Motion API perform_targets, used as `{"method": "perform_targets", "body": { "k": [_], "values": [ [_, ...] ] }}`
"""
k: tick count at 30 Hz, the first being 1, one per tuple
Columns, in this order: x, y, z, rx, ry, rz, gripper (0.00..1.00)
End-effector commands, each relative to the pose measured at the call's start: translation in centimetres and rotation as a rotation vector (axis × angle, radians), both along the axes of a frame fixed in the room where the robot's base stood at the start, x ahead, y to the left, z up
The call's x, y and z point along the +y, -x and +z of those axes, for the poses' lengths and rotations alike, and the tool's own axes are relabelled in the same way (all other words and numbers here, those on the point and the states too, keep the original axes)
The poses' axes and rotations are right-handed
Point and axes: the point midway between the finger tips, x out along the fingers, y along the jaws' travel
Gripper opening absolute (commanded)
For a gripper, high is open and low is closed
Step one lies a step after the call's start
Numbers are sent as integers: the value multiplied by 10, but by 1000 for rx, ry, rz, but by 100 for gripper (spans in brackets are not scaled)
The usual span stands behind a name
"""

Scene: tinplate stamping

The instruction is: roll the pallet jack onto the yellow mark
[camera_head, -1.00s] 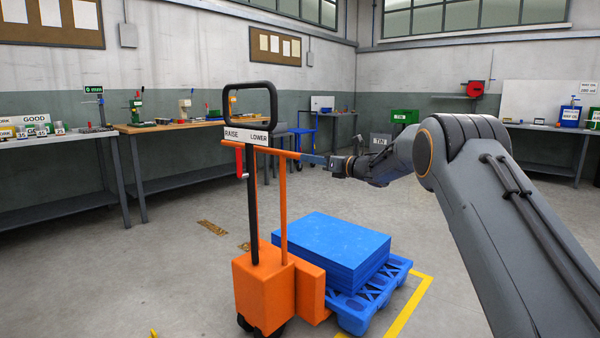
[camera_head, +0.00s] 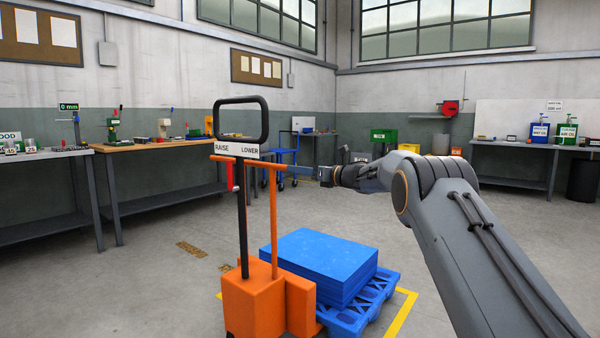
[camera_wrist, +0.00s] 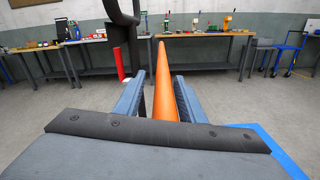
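The orange pallet jack (camera_head: 252,302) stands upright in the middle of the head view. It has a black loop handle, a RAISE/LOWER label and an orange crossbar (camera_head: 237,158). Its far side meets a blue pallet (camera_head: 345,322) carrying a blue stack (camera_head: 322,262). My gripper (camera_head: 312,171) is at the crossbar's right end. The yellow mark (camera_head: 403,312) shows as floor lines right of the pallet, with a bit at the jack's left; the rest is hidden.
Workbenches (camera_head: 150,148) line the left and back walls. A blue cart (camera_head: 284,156) stands at the back. A bench with blue and green cans (camera_head: 530,150) is at the right. Open concrete floor surrounds the jack, with brownish floor patches (camera_head: 190,248) to its left.

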Motion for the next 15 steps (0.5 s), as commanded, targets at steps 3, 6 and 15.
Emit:
{"method": "perform_targets", "body": {
  "k": [3,6,15],
  "values": [
    [-3,-1,-1,1,0,-3,39],
    [-5,-1,-1,1,0,-4,39],
    [-21,10,0,4,0,-6,39]
  ]
}}
